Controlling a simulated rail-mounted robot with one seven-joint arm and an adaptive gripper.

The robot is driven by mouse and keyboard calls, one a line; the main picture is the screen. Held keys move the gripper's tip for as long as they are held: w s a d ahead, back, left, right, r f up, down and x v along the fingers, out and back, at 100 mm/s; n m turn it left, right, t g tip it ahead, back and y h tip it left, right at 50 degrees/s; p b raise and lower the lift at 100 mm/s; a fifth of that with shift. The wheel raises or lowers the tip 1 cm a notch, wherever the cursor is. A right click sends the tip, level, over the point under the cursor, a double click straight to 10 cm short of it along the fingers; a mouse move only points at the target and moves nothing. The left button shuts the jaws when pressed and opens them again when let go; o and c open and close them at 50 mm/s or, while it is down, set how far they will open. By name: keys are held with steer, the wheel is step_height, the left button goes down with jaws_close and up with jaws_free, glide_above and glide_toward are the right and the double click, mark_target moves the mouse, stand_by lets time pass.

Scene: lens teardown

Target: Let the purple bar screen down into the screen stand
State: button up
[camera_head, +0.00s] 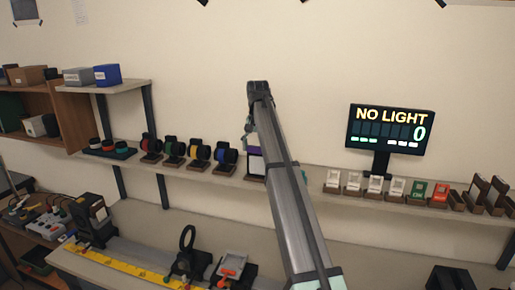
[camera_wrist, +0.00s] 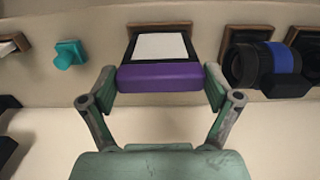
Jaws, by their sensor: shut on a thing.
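The purple bar screen is a white panel in a black frame with a thick purple bar (camera_wrist: 160,77) along one edge. My gripper (camera_wrist: 161,84) is shut on the purple bar, one finger at each end. The white panel (camera_wrist: 160,46) lies beyond the bar, toward the wooden screen stand (camera_wrist: 158,26), whose edge shows around the panel's far end. I cannot tell whether the panel is fully seated. In the head view the purple bar (camera_head: 254,151) and white panel (camera_head: 256,166) show at the shelf, partly hidden by my arm.
A blue-banded lens (camera_wrist: 262,65) on its stand is close beside the screen. A small teal object (camera_wrist: 69,54) sits on the other side. Several lenses and small cards line the shelf (camera_head: 309,188). The monitor (camera_head: 390,128) reads NO LIGHT.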

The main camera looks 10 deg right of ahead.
steer(key=shift+f, duration=0.5)
steer(key=o, duration=1.3)
